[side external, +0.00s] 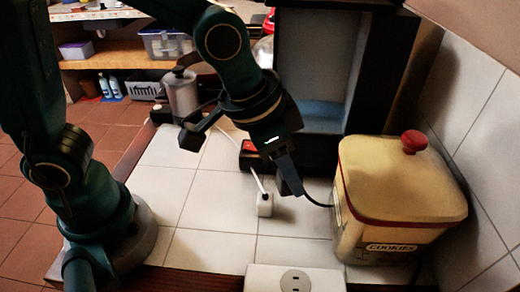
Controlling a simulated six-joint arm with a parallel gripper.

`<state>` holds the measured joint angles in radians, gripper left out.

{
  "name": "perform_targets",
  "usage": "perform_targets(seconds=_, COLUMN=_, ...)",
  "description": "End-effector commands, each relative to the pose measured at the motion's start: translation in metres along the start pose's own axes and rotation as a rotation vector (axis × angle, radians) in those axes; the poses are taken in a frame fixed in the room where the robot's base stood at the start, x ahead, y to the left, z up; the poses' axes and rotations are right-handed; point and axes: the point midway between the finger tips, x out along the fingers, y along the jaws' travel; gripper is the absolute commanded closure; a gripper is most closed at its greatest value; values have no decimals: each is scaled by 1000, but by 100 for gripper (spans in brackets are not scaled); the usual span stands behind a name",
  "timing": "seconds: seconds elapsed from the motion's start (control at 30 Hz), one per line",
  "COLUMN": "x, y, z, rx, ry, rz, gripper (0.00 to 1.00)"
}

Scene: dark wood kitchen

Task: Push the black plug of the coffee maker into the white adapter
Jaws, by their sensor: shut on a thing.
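My gripper (291,183) points down over the white tiled counter, shut on the black plug. The plug is dark against the dark fingers, and its outline cannot be told apart from them. Its black cord (319,203) leaves the fingertips to the right and passes behind the cookie tin. A small white block with a white cord, which looks like the white adapter (264,205), stands on the tiles just left of and below the fingertips. The plug and the block appear apart. The face of the block cannot be made out clearly.
A cream cookie tin (398,190) with a red-knobbed lid stands close on the right. A tall black appliance or cabinet (375,75) stands behind. A white socket panel (325,280) lies at the front edge. A metal canister (181,94) stands back left. Tiles left of the adapter are clear.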

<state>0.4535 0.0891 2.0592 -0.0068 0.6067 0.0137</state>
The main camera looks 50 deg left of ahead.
Motion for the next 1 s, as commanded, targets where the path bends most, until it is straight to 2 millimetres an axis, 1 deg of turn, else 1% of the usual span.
perform_targets(seconds=0.03, x=1, y=21, z=1, rx=58, ry=0, rz=23, gripper=100)
perform_targets(seconds=0.1, x=1, y=44, z=3, rx=119, ry=1, rz=48, gripper=100)
perform_targets(seconds=0.2, x=0, y=73, z=7, rx=192, ry=3, rz=78, gripper=100)
perform_targets(seconds=0.3, x=-1, y=94, z=12, rx=246, ry=4, rz=101, gripper=100)
perform_targets(seconds=0.4, x=-2, y=107, z=16, rx=281, ry=5, rz=115, gripper=100)
perform_targets(seconds=0.57, x=-3, y=115, z=19, rx=300, ry=6, rz=123, gripper=100)
perform_targets(seconds=0.87, x=-3, y=115, z=19, rx=299, ry=6, rz=123, gripper=100)
perform_targets(seconds=1.0, x=0, y=114, z=20, rx=299, ry=5, rz=122, gripper=100)
